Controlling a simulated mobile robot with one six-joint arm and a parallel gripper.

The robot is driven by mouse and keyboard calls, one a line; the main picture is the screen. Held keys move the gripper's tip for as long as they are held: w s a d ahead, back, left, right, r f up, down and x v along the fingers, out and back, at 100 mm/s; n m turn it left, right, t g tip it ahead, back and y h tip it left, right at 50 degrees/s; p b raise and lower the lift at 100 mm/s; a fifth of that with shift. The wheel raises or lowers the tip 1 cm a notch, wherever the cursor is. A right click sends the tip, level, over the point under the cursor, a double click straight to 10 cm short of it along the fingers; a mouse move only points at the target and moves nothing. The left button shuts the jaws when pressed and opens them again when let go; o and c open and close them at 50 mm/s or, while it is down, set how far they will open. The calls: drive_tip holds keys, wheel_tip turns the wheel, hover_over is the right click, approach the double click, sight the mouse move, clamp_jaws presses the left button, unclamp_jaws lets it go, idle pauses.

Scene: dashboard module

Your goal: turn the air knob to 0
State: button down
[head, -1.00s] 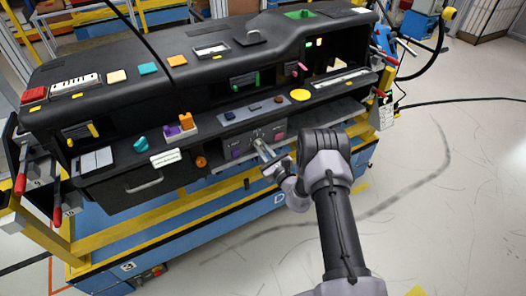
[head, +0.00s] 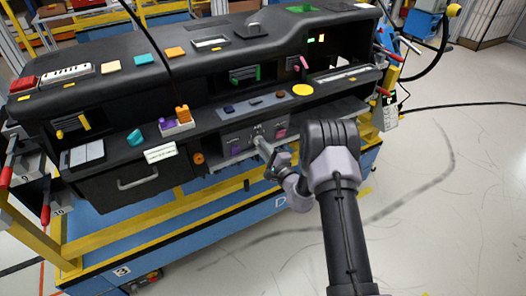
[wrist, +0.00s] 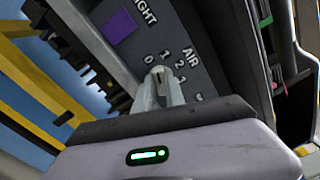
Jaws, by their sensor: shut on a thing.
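The air knob (wrist: 157,71) is a small pale knob on the grey control panel (head: 236,137) of the dashboard. The word AIR and the digits 0, 1, 2 and 3 stand around it in the wrist view. The 0 is at the knob's upper left. My gripper (wrist: 162,82) is shut on the knob, with its fingertips at the panel face. In the head view my gripper (head: 261,146) reaches the panel from the lower right. The fingers hide much of the knob, and I cannot tell exactly which digit it points to.
A purple square (wrist: 116,27) sits by the LIGHT label on the same panel. A pink square (head: 280,131) is right of the knob. An orange knob (head: 198,158) and a drawer with a grey handle (head: 138,180) lie to the left. The floor at right is open.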

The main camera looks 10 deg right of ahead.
drive_tip(key=shift+f+n+b, duration=0.15)
drive_tip(key=shift+n+b, duration=1.3)
drive_tip(key=shift+n, duration=0.65)
drive_tip(key=c, duration=1.4)
unclamp_jaws()
drive_tip(key=shift+s, duration=0.1)
drive_tip(key=p+v, duration=0.3)
drive_tip(key=v, duration=1.4)
drive_tip(key=shift+s, duration=0.15)
